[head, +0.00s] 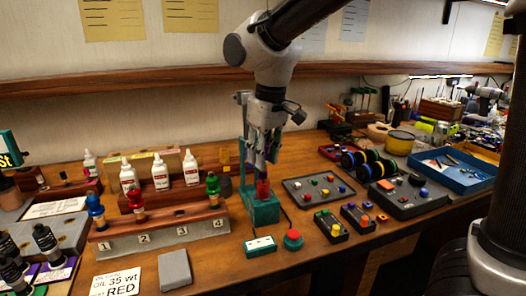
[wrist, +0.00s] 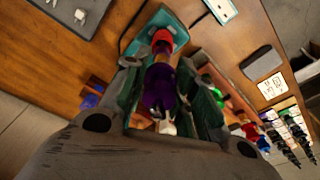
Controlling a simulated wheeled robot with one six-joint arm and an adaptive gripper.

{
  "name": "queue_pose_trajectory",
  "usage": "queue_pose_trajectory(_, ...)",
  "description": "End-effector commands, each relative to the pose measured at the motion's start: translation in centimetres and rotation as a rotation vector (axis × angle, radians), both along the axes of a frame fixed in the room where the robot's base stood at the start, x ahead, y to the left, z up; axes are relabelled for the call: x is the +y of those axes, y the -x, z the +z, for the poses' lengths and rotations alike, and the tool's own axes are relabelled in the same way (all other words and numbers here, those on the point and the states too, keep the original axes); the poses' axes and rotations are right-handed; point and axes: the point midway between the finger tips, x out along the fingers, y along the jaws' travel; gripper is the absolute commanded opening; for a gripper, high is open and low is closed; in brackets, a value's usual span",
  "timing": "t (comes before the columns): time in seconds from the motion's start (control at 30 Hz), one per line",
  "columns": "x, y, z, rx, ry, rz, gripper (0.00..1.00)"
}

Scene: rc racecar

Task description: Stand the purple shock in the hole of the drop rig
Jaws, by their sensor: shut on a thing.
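The purple shock (wrist: 160,85) is between the two fingers of my gripper (wrist: 165,112) in the wrist view, its length pointing toward the teal drop rig (wrist: 178,38). A red piece (wrist: 162,38) shows at the shock's far end, over the rig's base. In the head view my gripper (head: 262,150) points down above the base of the drop rig (head: 262,212), and the red piece (head: 263,188) is between fingertips and base. The shock looks close to upright there, mostly hidden by the fingers. The hole is hidden, so I cannot tell whether the shock's lower end is in it.
A numbered rack (head: 160,236) with a blue shock (head: 96,211) and a green shock (head: 213,188) stands at the left. A red button (head: 292,239) and a small teal-and-white box (head: 259,246) lie in front of the rig. A grey parts tray (head: 318,189) is at its right.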

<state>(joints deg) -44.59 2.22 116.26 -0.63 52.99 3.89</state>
Motion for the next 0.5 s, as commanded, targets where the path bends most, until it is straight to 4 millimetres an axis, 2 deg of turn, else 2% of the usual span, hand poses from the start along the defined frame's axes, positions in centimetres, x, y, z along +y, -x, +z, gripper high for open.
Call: queue_pose_trajectory(0.5, 0.0, 0.0, -1.6, 0.0, 0.0, 0.0, 0.03)
